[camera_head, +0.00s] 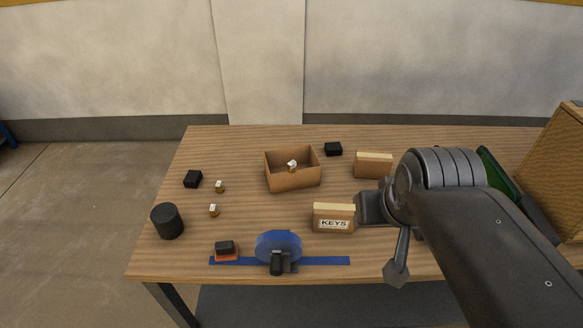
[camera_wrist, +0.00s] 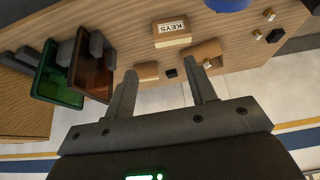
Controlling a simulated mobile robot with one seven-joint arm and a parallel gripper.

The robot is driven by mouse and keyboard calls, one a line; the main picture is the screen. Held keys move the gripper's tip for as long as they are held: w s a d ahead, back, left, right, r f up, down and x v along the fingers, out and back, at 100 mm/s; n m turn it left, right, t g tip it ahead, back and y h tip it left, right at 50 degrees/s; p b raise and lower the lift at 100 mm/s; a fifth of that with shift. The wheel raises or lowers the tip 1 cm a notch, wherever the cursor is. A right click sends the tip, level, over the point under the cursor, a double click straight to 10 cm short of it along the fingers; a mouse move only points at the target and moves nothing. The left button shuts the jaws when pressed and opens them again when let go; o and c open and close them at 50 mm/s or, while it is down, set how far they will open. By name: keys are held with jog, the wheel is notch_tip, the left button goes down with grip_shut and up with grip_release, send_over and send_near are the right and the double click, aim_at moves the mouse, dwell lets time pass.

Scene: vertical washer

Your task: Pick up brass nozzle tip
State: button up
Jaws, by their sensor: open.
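Three small brass pieces with pale tops look like the brass nozzle tip. Two stand on the left of the table in the head view, one farther back (camera_head: 220,187) and one nearer (camera_head: 213,210). The third brass piece (camera_head: 292,166) is inside an open cardboard box (camera_head: 293,183). In the wrist view the two loose pieces are at the upper right, and the boxed one (camera_wrist: 208,64) shows beyond the right finger. My gripper (camera_wrist: 161,71) is open and empty, apart from all three pieces. In the head view my arm hangs over the table's right side.
A KEYS box (camera_head: 333,218), another small box (camera_head: 373,165), black blocks, a black cylinder (camera_head: 167,221) and a blue disc (camera_head: 278,247) stand on the wooden table (camera_head: 240,155). Green (camera_wrist: 55,80) and brown (camera_wrist: 92,72) bins are at left in the wrist view. The table's left middle is fairly clear.

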jog(key=w+a+r+n+g, duration=0.2)
jog(key=w+r, duration=0.1)
jog(key=w, duration=0.7)
jog(key=n+g, duration=0.4)
jog(key=n, duration=0.3)
send_over(292, 163)
notch_tip(292, 163, down, 12)
jog(key=f, duration=0.1)
notch_tip(292, 163, down, 10)
jog(key=shift+f, duration=0.1)
jog(key=shift+c, duration=0.3)
jog(key=shift+w, duration=0.1)
grip_shut()
